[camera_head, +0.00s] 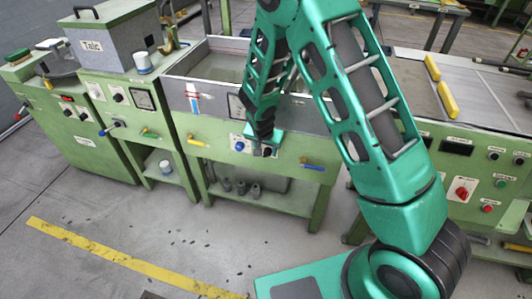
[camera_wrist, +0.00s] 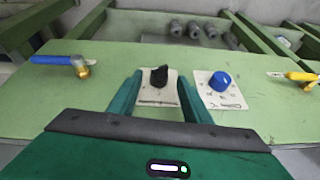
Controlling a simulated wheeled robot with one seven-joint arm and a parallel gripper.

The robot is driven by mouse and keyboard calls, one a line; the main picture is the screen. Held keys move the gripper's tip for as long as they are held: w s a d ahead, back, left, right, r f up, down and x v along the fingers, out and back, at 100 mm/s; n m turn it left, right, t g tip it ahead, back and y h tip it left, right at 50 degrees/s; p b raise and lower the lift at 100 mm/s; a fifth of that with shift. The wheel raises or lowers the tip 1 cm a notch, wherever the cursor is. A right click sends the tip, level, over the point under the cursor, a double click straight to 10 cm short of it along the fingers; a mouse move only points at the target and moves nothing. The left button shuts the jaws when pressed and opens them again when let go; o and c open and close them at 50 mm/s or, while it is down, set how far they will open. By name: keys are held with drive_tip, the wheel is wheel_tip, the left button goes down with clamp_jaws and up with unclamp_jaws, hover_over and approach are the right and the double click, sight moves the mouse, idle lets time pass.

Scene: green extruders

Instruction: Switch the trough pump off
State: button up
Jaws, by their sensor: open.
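The trough (camera_head: 207,98) stands in the middle of the head view, its green front panel (camera_wrist: 105,62) filling much of the wrist view. On the panel are a black knob (camera_wrist: 159,76) on a white plate and a blue knob (camera_wrist: 221,81) on another plate. The plates' small print is unreadable. My gripper (camera_wrist: 161,82) is open, its two fingers on either side of the black knob. The knob looks apart from both fingers. In the head view my gripper (camera_head: 264,142) is at the panel and partly covers the knobs. Which knob is the pump's cannot be read.
A blue-handled lever (camera_wrist: 55,60) and a yellow-handled lever (camera_wrist: 298,76) flank the knobs. Several grey weights or fittings (camera_head: 240,187) lie on the shelf below. A Talc box (camera_head: 105,40) is on the left; another control panel (camera_head: 475,180) is on the right.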

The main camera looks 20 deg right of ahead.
sight(267, 153)
drive_tip(key=shift+x, duration=1.6)
drive_tip(key=c, duration=1)
drive_tip(key=shift+a, duration=0.15)
drive_tip(key=shift+w+a+g+h, duration=0.2)
drive_tip(key=shift+g+h, duration=0.3)
drive_tip(key=shift+h, duration=0.4)
drive_tip(key=h, duration=0.1)
drive_tip(key=n+g+h, duration=0.1)
drive_tip(key=h, duration=0.1)
drive_tip(key=shift+w+a+f+g, duration=0.15)
drive_tip(key=shift+a+f+g, duration=0.05)
drive_tip(key=shift+a+g, duration=0.15)
drive_tip(key=h, duration=0.1)
drive_tip(key=n+g+h, duration=0.1)
drive_tip(key=h, duration=0.1)
drive_tip(key=g+h, duration=0.1)
drive_tip(key=h, duration=0.1)
drive_tip(key=shift+w+a+f+n, duration=0.15)
drive_tip(key=shift+a+f+n, duration=0.15)
drive_tip(key=shift+f, duration=0.1)
drive_tip(key=shift+h, duration=0.3)
